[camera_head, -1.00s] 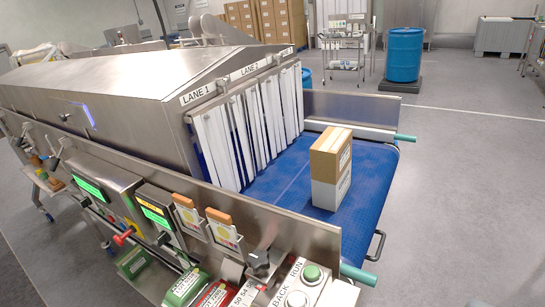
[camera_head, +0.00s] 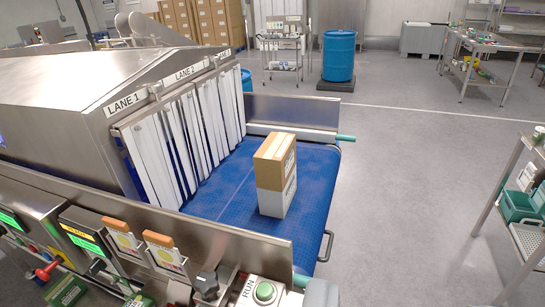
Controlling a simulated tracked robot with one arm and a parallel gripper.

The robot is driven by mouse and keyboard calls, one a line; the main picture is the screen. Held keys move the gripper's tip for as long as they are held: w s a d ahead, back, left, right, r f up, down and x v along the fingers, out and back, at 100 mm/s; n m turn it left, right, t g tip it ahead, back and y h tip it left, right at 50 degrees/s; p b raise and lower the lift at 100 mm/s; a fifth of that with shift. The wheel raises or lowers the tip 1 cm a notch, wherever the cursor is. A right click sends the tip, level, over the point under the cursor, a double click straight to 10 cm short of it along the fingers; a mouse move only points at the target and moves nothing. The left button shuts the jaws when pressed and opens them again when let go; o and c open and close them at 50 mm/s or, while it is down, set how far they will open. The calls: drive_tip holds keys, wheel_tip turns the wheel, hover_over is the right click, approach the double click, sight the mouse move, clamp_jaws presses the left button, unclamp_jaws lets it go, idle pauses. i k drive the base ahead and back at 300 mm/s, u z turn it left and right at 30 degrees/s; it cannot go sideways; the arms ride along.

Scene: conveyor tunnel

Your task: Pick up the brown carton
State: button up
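A white block (camera_head: 271,202) of about the same footprint is directly under the brown part. I cannot tell whether it is a separate carton or the lower part of the same one. My gripper is not in view, and nothing is seen touching the carton.
A white strip curtain (camera_head: 190,135) hangs at the steel tunnel's mouth. Steel side walls (camera_head: 290,112) edge the belt. A control panel with a green button (camera_head: 265,291) is at the near edge. A blue drum (camera_head: 338,56) stands behind. Open floor (camera_head: 405,170) lies to the right.

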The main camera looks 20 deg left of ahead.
sight(275, 161)
drive_tip(key=i, duration=0.9)
drive_tip(key=z, duration=0.1)
